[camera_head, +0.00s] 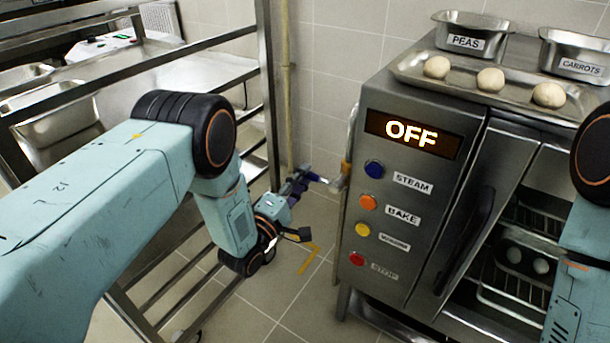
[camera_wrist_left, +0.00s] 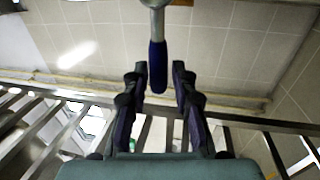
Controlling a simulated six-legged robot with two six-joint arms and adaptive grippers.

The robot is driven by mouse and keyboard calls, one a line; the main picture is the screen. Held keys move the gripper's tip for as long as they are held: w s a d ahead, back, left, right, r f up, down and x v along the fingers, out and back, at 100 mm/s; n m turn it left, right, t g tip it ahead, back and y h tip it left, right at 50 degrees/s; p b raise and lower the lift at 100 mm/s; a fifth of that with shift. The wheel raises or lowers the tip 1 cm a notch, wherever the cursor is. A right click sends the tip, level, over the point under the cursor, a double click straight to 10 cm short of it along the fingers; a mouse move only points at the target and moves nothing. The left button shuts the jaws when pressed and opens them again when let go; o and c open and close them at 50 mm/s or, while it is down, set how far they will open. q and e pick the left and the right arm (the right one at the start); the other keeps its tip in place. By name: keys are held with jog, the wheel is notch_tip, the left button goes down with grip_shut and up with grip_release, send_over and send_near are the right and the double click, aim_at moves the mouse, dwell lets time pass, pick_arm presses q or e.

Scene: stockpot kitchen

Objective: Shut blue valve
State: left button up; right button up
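The blue valve handle (camera_wrist_left: 157,65) hangs between the two fingers of my left gripper (camera_wrist_left: 158,72) in the left wrist view. A small gap shows on each side, so the fingers are open around the handle and appear not to touch it. In the head view my left gripper (camera_head: 296,186) is beside the oven's left side, at the valve's silver stem (camera_head: 334,184), which joins a brass-coloured fitting on the pipe. The handle is mostly hidden by the fingers there. My right gripper is out of view; only part of my right arm shows at the right edge.
The steel oven (camera_head: 420,190) stands close right of the valve, its display reading OFF. A steel rack (camera_head: 265,90) stands on the left, close to my left arm.

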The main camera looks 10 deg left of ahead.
pick_arm(q)
jog(key=v, duration=1)
jog(key=shift+s, duration=0.3)
jog(key=shift+f, duration=0.1)
